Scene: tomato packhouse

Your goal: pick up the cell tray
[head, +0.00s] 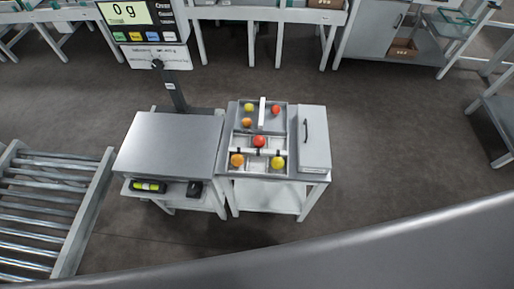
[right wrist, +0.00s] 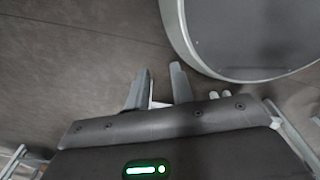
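The cell tray (head: 262,118) is a grey tray with raised dividers, on a small white stand in the middle of the head view. Several red, orange and yellow tomatoes sit in its cells, with a red one (head: 259,141) near the middle. Neither gripper shows in the head view. In the right wrist view my right gripper (right wrist: 158,82) has its two fingers apart with nothing between them, above bare floor. The tray does not show in that view. My left gripper is in neither view.
A flat grey weighing platform (head: 172,142) stands left of the tray, with a display (head: 127,13) reading 0 g behind. A grey lidded box (head: 314,140) with a dark handle is close on the tray's right. A roller conveyor (head: 45,215) is at far left.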

